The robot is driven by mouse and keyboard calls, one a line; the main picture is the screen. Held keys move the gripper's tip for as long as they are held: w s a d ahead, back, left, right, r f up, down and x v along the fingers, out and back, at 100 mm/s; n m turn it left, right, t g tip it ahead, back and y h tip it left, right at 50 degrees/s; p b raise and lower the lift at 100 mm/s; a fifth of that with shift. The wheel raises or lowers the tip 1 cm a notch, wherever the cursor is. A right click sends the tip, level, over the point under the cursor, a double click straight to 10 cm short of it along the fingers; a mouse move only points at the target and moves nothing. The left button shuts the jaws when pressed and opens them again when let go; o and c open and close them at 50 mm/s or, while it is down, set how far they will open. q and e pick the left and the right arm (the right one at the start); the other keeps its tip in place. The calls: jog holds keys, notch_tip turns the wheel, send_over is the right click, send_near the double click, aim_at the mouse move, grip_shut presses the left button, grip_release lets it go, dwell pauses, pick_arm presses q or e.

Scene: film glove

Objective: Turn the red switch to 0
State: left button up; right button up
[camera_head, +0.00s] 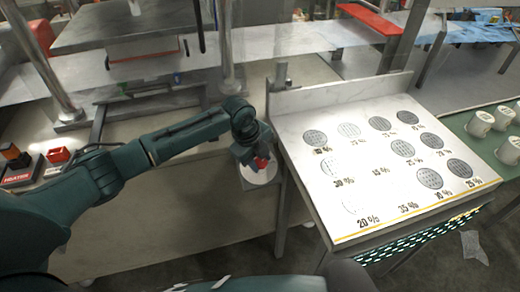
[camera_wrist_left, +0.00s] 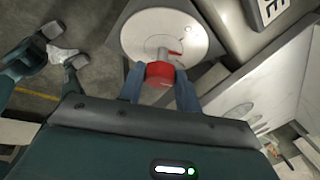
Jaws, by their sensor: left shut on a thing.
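The red switch (camera_head: 262,163) shows in the head view as a small red spot at my left gripper, left of the slanted metal panel. In the left wrist view the red switch (camera_wrist_left: 160,73) is a red knob in front of a round white plate (camera_wrist_left: 190,35). A thin red pointer shows on the plate beside the knob's stem. My left gripper (camera_head: 256,158) is shut on the knob, with one finger on each side of it in the left wrist view (camera_wrist_left: 160,82). The gripper hides part of the plate in the head view. My right gripper is not in view.
A slanted panel (camera_head: 355,215) with round mesh discs and percent labels stands right of the gripper. White cups (camera_head: 480,124) stand on a green surface at the far right. Metal posts (camera_head: 228,50) rise behind the arm.

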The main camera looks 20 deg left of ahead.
pick_arm(q)
jog(key=n+t+p, duration=0.1)
jog(key=n, duration=0.1)
jog(key=n+t+p, duration=0.1)
jog(key=n+p, duration=0.1)
jog(key=n, duration=0.1)
jog(key=shift+s+a+t+h+p, duration=0.1)
jog(key=shift+s+t+h+p, duration=0.1)
jog(key=shift+t+h+p, duration=0.1)
jog(key=n+t, duration=0.1)
jog(key=n, duration=0.1)
jog(key=n+t, duration=0.2)
jog(key=n, duration=0.1)
jog(key=shift+s+f+n, duration=0.15)
jog(key=shift+n, duration=0.15)
jog(key=shift+y, duration=0.4)
jog(key=o, duration=1)
jog(key=shift+c, duration=0.2)
jog(key=shift+s, duration=0.1)
jog(key=v, duration=1.3)
